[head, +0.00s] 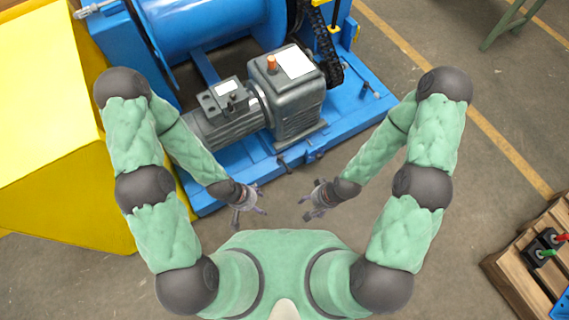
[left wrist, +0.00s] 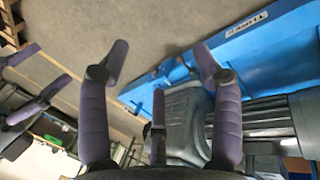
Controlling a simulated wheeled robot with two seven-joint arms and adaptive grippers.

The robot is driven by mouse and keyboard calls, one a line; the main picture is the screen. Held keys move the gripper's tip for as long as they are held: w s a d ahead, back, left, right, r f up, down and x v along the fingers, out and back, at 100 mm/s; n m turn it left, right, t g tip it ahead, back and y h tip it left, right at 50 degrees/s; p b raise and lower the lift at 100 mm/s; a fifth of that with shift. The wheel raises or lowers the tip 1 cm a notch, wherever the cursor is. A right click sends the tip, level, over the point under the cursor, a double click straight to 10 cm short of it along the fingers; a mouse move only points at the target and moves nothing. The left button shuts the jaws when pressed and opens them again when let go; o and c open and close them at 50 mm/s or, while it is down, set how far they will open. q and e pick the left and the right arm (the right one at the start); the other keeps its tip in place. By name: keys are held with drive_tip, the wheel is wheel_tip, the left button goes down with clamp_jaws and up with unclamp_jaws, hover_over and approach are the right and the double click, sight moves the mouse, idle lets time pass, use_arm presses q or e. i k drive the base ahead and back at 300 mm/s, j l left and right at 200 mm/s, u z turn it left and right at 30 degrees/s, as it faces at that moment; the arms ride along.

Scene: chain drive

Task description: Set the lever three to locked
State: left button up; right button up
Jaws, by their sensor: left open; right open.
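No lever that I can see carries a readable number, so I cannot tell which is lever three. Small dark lever-like fittings (head: 285,163) sit along the front edge of the blue machine base (head: 345,125). Two small handles, one green (head: 546,253) and one red (head: 563,237), stand on black blocks at the right. My left gripper (head: 250,207) is open and empty in front of the blue base; its spread fingers also show in the left wrist view (left wrist: 162,62). My right gripper (head: 310,207) is open and empty, facing the left one. Neither touches anything.
A grey motor (head: 225,110) and gearbox (head: 297,100) are mounted on the blue base, with a black chain (head: 325,50) behind. A yellow housing (head: 50,110) fills the left. A wooden pallet (head: 505,270) lies at the right. The floor between base and pallet is clear.

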sight(280, 158)
drive_tip(key=i+l+u, duration=0.1)
drive_tip(key=l+u, duration=0.15)
drive_tip(key=l, duration=0.5)
drive_tip(key=i+l+u, duration=0.2)
drive_tip(key=l, duration=0.55)
drive_tip(key=k, duration=0.1)
